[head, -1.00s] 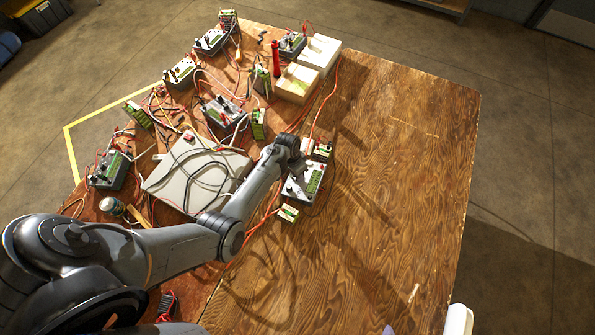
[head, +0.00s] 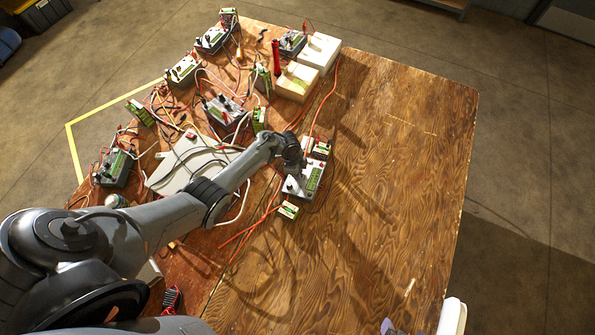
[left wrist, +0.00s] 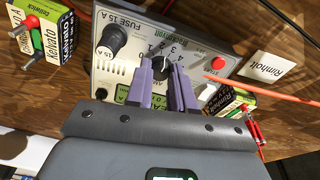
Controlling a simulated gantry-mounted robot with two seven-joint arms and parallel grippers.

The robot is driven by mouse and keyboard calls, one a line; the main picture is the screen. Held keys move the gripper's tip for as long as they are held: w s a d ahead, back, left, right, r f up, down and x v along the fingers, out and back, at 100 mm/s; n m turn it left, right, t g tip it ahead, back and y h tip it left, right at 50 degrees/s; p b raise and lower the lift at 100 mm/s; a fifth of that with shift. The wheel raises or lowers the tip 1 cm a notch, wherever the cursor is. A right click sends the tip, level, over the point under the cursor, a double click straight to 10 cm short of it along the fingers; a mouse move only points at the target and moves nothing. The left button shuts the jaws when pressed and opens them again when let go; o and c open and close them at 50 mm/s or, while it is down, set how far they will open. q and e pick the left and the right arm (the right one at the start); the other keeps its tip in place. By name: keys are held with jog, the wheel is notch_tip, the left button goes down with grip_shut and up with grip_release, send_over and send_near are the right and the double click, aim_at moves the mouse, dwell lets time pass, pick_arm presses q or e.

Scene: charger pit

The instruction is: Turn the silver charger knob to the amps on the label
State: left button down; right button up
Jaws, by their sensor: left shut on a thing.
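The silver charger (head: 305,178) sits on the table in the head view, at the end of my left arm. In the left wrist view its face (left wrist: 138,18) fills the middle, with a numbered scale around a dark knob (left wrist: 163,66). My left gripper (left wrist: 166,72) has its purple fingers shut on the knob, covering part of it. Where the pointer stands is not clear. A white card marked Rimholt (left wrist: 266,67) lies beside the charger. A purple tip at the bottom edge of the head view seems to be my right gripper (head: 388,327); the rest is cut off.
Other chargers and tangled leads crowd the left; the table's right side is clear.

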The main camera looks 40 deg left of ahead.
pick_arm(q)
jog(key=shift+m, duration=1)
jog(key=c, duration=1)
grip_release()
jog(key=shift+r, duration=0.1)
jog(key=r+p, duration=0.1)
jog(key=r, duration=0.2)
jog(key=a+r+p, duration=0.1)
jog(key=r, duration=0.3)
jog(key=r+p, duration=0.2)
jog(key=r, duration=0.1)
jog(key=shift+s+a+r, duration=0.25)
jog(key=shift+s+a, duration=0.1)
jog(key=shift+a, duration=0.05)
